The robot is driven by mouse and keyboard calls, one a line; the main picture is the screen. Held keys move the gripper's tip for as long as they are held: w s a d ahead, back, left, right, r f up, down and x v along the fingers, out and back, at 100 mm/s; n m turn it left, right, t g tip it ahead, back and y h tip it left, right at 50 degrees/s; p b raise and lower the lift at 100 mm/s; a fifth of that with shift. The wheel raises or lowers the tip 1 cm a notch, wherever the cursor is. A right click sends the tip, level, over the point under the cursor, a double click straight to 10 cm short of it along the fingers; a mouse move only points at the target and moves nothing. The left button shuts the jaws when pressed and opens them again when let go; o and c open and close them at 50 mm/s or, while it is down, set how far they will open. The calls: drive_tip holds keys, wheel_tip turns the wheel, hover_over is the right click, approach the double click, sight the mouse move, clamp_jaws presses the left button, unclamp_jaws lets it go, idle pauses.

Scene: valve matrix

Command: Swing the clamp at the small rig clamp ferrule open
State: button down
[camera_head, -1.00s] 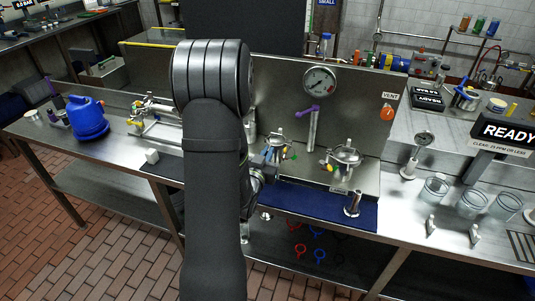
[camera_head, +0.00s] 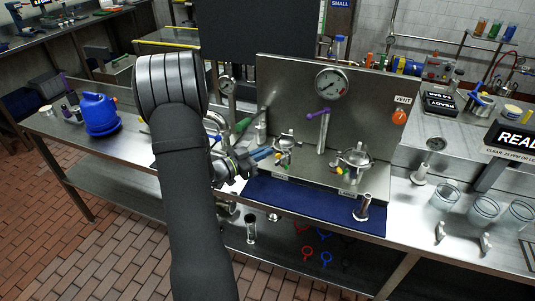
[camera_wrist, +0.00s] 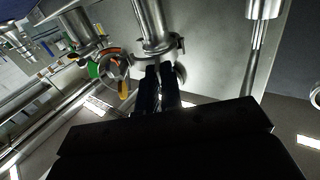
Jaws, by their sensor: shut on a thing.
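The small rig (camera_head: 284,148) is a steel fitting with green and yellow handles, standing before the steel back panel left of a bigger rig (camera_head: 353,164). In the wrist view a steel pipe (camera_wrist: 150,18) ends in a clamp (camera_wrist: 157,52) around its ferrule, with a small tab on the right. My gripper (camera_head: 268,153) reaches in from the left at the small rig. In the wrist view my gripper's dark fingers (camera_wrist: 159,72) are close together at the clamp and shut on it. They hide part of it, and I cannot tell how far the clamp is swung.
A pressure gauge (camera_head: 331,84) and a purple-handled valve (camera_head: 318,113) are on the panel behind. A blue mat (camera_head: 300,203) lies in front, with a steel cylinder (camera_head: 362,206) at its right. A blue jug (camera_head: 100,114) stands left.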

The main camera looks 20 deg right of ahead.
drive_tip(key=shift+w+a+m+g, duration=0.25)
drive_tip(key=shift+w+m+g, duration=0.25)
drive_tip(key=shift+g, duration=0.5)
drive_tip(key=shift+s, duration=0.1)
drive_tip(key=c, duration=1.6)
unclamp_jaws()
drive_tip(key=shift+a, duration=0.1)
drive_tip(key=a, duration=1.7)
drive_tip(key=shift+s, duration=0.45)
drive_tip(key=d, duration=1.7)
drive_tip(key=shift+w, duration=0.45)
